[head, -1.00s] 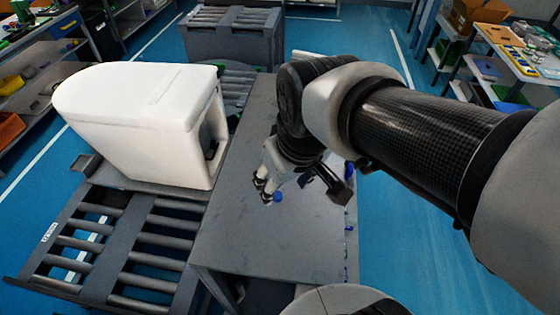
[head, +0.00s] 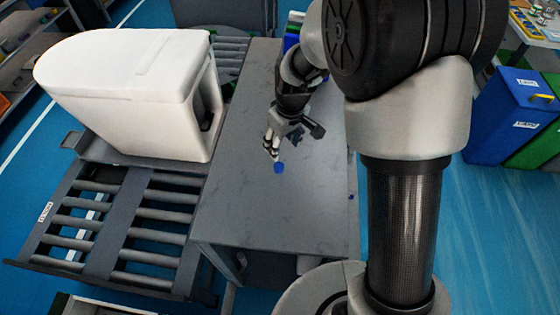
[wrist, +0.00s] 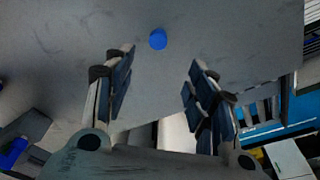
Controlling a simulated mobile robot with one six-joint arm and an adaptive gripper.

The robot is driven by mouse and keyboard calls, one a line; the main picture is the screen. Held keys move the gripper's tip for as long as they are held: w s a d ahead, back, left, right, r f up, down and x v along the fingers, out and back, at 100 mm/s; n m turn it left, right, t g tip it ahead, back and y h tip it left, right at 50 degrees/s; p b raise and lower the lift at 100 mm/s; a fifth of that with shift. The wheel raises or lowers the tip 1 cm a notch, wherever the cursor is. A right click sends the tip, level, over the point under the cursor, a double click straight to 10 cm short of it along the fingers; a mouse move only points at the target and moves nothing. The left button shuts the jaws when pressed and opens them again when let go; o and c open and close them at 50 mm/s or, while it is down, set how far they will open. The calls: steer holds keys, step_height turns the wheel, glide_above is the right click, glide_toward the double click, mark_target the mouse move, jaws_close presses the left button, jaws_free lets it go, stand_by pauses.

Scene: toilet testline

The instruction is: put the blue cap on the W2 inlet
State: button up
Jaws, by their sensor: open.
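The blue cap (head: 279,168) lies on the grey table top, just beyond my fingertips in the picture. It also shows in the wrist view (wrist: 158,39), ahead of the gap between my fingers and apart from them. My gripper (head: 272,150) is open and empty over the table; its two fingers stand wide apart in the wrist view (wrist: 162,60). The white toilet (head: 135,95) stands left of the table, its open rear side (head: 208,105) facing the table. I cannot make out the W2 inlet in either view.
The grey table (head: 240,215) has a mostly bare top. A small blue item (head: 351,197) is at its right edge. The toilet rests on a roller conveyor (head: 155,245). Blue and green bins (head: 508,115) stand on the floor at right.

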mark_target(279, 166)
steer(key=f+b, duration=0.1)
steer(key=f, duration=0.3)
steer(key=w+f+b, duration=0.1)
steer(key=f, duration=0.4)
steer(key=w+f+b, duration=0.1)
steer(key=f, duration=0.3)
steer(key=shift+a+f, duration=0.25)
steer(key=shift+a, duration=0.15)
steer(key=shift+r, duration=0.1)
steer(key=shift+c, duration=0.5)
steer(key=c, duration=0.8)
steer(key=shift+o, duration=0.2)
